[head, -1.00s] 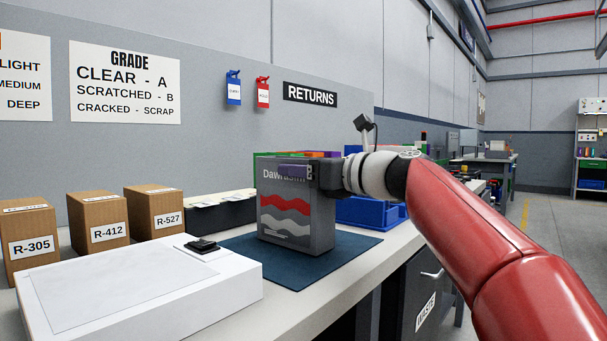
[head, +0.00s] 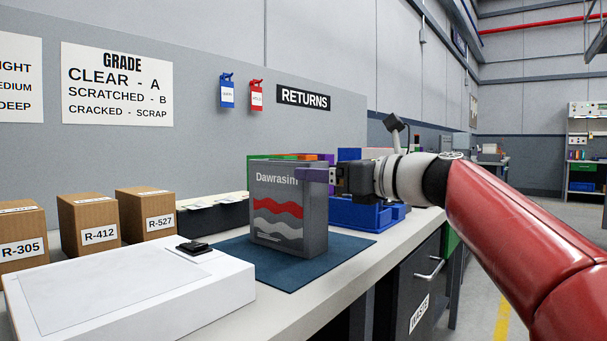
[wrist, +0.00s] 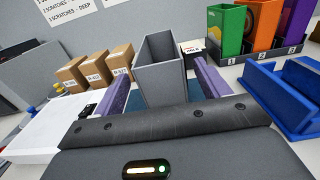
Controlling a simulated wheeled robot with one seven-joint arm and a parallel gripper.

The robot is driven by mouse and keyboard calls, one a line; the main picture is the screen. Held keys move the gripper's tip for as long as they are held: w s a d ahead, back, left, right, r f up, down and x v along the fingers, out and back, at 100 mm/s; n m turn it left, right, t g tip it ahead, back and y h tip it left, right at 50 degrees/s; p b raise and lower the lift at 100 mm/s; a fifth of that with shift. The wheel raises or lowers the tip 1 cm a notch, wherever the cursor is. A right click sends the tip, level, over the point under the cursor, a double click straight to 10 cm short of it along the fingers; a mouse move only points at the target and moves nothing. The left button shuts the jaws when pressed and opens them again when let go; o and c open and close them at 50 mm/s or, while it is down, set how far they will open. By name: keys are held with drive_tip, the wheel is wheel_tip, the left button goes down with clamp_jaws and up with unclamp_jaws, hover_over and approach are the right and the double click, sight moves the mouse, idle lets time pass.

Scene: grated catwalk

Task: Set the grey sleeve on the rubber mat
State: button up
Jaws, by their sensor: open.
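The grey sleeve (head: 290,222), printed "Dawrasim" with red and pale waves, stands upright on the dark blue rubber mat (head: 341,249). In the wrist view the sleeve (wrist: 160,62) shows its open top and looks empty. My gripper (head: 318,175) is at the sleeve's upper right in the head view. Its purple fingers are spread apart. In the wrist view my gripper (wrist: 158,84) has one finger on each side of the picture, with the sleeve ahead between them; I cannot tell whether either finger touches it.
Boxes labelled R-305 (head: 20,247), R-412 (head: 98,236) and R-527 (head: 159,224) stand left. A white light panel (head: 120,295) lies in front. A blue holder (head: 357,213) stands behind the mat. Green, orange and purple sleeves stand in a rack (wrist: 277,62).

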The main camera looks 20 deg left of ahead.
drive_tip(key=v, duration=0.5)
drive_tip(key=shift+s+d, duration=0.1)
drive_tip(key=shift+d, duration=0.1)
drive_tip(key=shift+f, duration=0.1)
drive_tip(key=s+d+f+n+h, duration=0.5)
drive_tip(key=s+d+f+n, duration=0.2)
drive_tip(key=f, duration=0.6)
drive_tip(key=s+d+f+n+g+h, duration=0.1)
drive_tip(key=s+d+f+n+h, duration=0.5)
drive_tip(key=f, duration=0.7)
drive_tip(key=s+d+f+n+h, duration=0.5)
drive_tip(key=s+d+f+n, duration=0.4)
drive_tip(key=f, duration=0.4)
drive_tip(key=shift+s+d+f+n+h, duration=0.3)
drive_tip(key=shift+s+d, duration=0.25)
drive_tip(key=shift+s, duration=0.45)
drive_tip(key=shift+r, duration=0.1)
